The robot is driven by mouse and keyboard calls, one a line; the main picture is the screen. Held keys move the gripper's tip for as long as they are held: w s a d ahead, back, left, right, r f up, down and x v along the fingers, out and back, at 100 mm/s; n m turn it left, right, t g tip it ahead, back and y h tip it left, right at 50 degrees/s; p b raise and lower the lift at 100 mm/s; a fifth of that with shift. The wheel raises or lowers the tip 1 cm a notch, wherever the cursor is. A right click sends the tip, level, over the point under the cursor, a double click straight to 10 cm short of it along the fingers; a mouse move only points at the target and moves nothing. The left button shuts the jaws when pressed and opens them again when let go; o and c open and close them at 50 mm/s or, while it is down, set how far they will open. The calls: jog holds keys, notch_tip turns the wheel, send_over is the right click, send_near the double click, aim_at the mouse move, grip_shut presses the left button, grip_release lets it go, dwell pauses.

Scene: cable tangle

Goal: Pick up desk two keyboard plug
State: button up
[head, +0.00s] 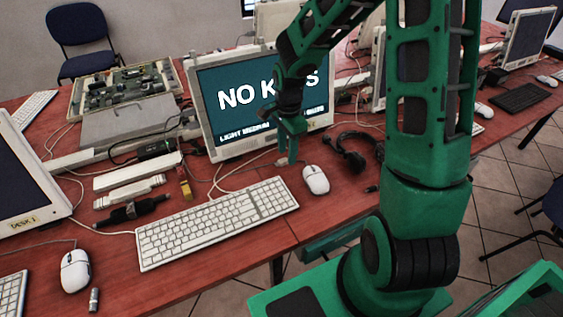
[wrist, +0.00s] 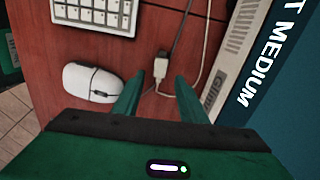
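A pale plug (wrist: 160,70) on a thin cable lies on the red desk in the wrist view, between the white mouse and the monitor base. Its label is not readable, so I cannot tell which desk's keyboard it serves. My gripper (wrist: 156,86) is open, its green fingers apart, with the plug in line with the gap just past the tips. Nothing is held. In the head view my gripper (head: 288,157) points down in front of the lit monitor (head: 225,105). The white keyboard (head: 217,222) lies to its left and nearer.
A white mouse (head: 316,180) sits close to my gripper. A black headset (head: 353,152) lies to the right. Loose cables, a yellow item (head: 185,189) and adapters lie left of the monitor. A second monitor (head: 25,185) stands at the left.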

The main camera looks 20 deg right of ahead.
jog(key=shift+f, duration=0.8)
grip_shut()
jog(key=shift+r, duration=0.85)
notch_tip(320, 180, up, 3)
jog(key=shift+f, duration=0.1)
jog(key=s+a+r, duration=0.5)
jog(key=a+r, duration=0.1)
jog(key=a, duration=0.4)
jog(key=shift+a+r, duration=0.3)
